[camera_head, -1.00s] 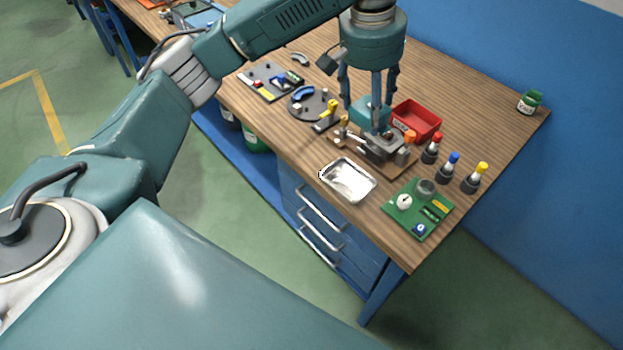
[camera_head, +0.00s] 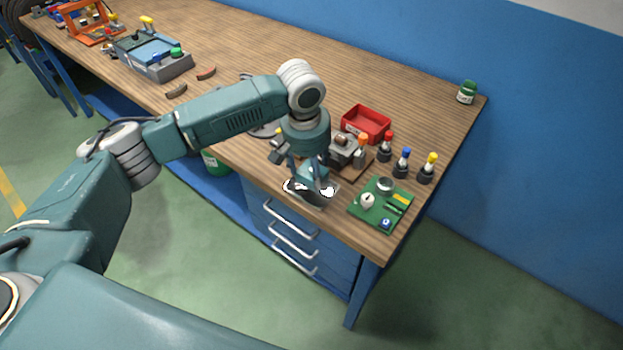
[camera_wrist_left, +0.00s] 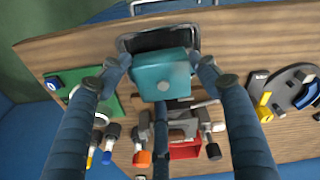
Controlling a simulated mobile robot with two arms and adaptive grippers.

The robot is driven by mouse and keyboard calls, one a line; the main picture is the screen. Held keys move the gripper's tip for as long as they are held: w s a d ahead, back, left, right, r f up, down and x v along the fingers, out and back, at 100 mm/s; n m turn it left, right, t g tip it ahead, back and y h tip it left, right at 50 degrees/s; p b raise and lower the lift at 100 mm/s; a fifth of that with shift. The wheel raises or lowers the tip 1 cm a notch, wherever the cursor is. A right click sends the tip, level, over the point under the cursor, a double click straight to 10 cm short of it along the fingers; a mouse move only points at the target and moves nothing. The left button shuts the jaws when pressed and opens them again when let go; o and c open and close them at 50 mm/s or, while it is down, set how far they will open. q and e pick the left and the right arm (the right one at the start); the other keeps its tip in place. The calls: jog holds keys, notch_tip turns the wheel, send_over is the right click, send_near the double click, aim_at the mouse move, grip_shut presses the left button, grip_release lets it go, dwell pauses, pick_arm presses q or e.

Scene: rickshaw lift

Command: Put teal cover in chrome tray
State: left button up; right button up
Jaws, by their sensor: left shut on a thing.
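The teal cover (camera_wrist_left: 163,78) is a small square block with a pale round spot, held between the fingertips of my left gripper (camera_wrist_left: 165,68). In the head view my left gripper (camera_head: 312,184) points down over the chrome tray (camera_head: 330,203), and the teal cover (camera_head: 313,171) shows between its fingers. The tray is mostly hidden by the fingers there. In the wrist view the tray (camera_wrist_left: 192,37) lies partly behind the cover and looks dark inside. I cannot tell how high the cover is above the tray floor. My right gripper is not in view.
A grey fixture on a wooden base (camera_head: 353,168) stands just behind the tray. A green board (camera_head: 378,218) lies right of it. A red bin (camera_head: 366,123) and several coloured-cap bottles (camera_head: 402,165) stand farther back. The table's front edge is close to the tray.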

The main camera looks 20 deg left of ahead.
aim_at(311, 175)
pick_arm(q)
notch_tip(311, 175, down, 4)
jog(key=shift+r+p, duration=0.15)
jog(key=shift+p, duration=0.15)
jog(key=shift+f, duration=0.35)
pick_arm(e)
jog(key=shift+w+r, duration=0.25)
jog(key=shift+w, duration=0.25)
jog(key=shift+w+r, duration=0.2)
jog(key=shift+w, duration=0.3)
pick_arm(q)
jog(key=o, duration=1.4)
jog(key=shift+o, duration=0.2)
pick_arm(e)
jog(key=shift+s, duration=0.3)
pick_arm(q)
jog(key=shift+r, duration=0.15)
jog(key=r, duration=0.4)
jog(key=s+r+b, duration=0.1)
jog(key=r, duration=0.6)
jog(key=shift+s+a+r, duration=0.2)
jog(key=shift+s+r, duration=0.2)
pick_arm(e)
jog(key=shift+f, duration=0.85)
